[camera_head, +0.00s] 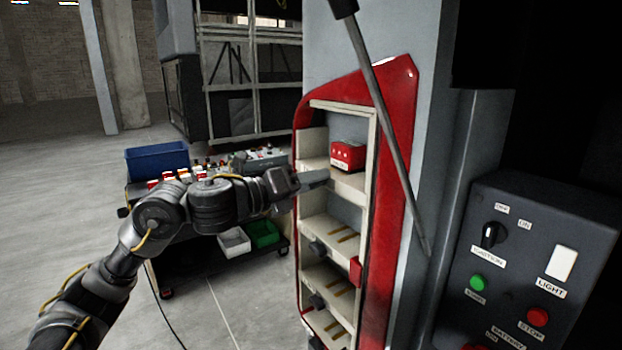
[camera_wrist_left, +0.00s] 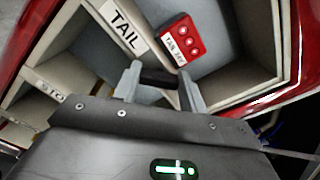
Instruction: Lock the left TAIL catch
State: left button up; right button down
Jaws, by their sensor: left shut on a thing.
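The red TAIL module (camera_head: 348,155) sits in the top compartment of the red-framed rack. In the left wrist view the module (camera_wrist_left: 183,42) stands behind the fingers, beside a white TAIL label (camera_wrist_left: 124,27). My left gripper (camera_head: 322,178) reaches in at the left side of that compartment. In the left wrist view its two fingers (camera_wrist_left: 160,84) are shut on a dark bar, the left TAIL catch (camera_wrist_left: 158,76). The fingers hide part of the catch, and I cannot tell whether it is locked. My right gripper is not in view.
Lower compartments of the rack (camera_head: 332,228) show dark catches (camera_head: 318,248) at their left. A grey rod (camera_head: 385,120) slants across the red frame. A switch panel (camera_head: 525,270) stands at the right. A cart with a blue bin (camera_head: 157,160) stands behind my left arm.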

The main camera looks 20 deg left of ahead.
pick_arm(q)
jog(key=shift+w+f+n+p, duration=0.1)
jog(key=shift+n+p, duration=1.15)
jog(key=shift+n, duration=1.15)
jog(key=shift+f+n+p, duration=0.1)
jog(key=shift+n+p, duration=1.1)
jog(key=shift+n, duration=1.2)
jog(key=o, duration=1)
jog(key=shift+a, duration=0.1)
